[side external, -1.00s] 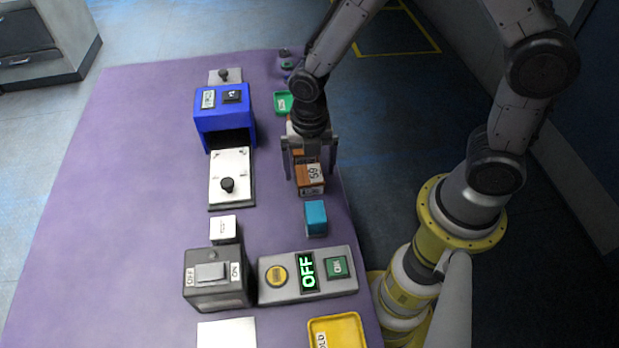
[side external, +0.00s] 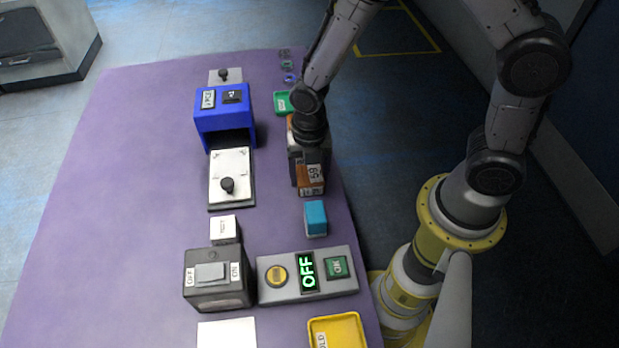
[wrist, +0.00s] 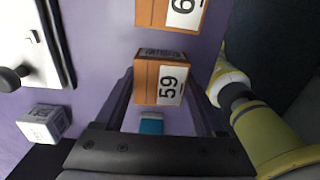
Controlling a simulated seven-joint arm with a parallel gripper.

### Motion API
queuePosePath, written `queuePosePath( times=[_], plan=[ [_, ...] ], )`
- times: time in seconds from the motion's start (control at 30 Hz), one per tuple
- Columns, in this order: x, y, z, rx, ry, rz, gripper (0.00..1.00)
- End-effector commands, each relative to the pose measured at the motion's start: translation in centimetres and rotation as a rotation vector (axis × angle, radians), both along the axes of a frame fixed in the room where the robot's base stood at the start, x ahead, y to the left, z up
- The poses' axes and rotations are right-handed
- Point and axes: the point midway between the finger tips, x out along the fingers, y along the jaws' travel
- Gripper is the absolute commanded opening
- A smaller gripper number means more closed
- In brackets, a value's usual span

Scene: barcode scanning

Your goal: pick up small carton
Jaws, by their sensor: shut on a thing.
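A small orange-brown carton (side external: 311,186) with a white label reading 59 stands near the right edge of the purple table. It also shows in the wrist view (wrist: 159,82), between the two fingers. My gripper (side external: 309,172) is shut on this carton from above, one finger on each side; it shows in the wrist view too (wrist: 164,100). The carton appears to be at table level. The fingers and wrist hide part of it in the side view. Another orange carton with a white label (wrist: 170,12) lies beyond it in the wrist view.
A blue block (side external: 316,217) stands just in front of the carton. A control panel reading OFF (side external: 307,272) and a yellow tray (side external: 336,334) are nearer. A blue scanner-like housing (side external: 224,115) and a white plate (side external: 230,168) stand left. The table's left side is clear.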

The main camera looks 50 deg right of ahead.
Motion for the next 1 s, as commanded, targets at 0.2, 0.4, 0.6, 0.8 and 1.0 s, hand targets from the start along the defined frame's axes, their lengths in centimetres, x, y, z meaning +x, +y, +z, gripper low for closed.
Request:
queuePosePath(
  times=[0.2,0.4,0.6,0.8,1.0],
  plan=[
    [0.1,0.0,0.1,0.001,-0.002,0.000,0.07],
    [0.1,0.0,1.0,0.001,-0.004,0.000,0.07],
    [-0.2,-0.1,3.7,0.002,-0.006,0.000,0.07],
    [-3.5,-1.0,7.8,0.003,-0.010,0.000,0.07],
    [-7.8,-2.2,10.5,0.001,-0.006,0.000,0.07]
  ],
)
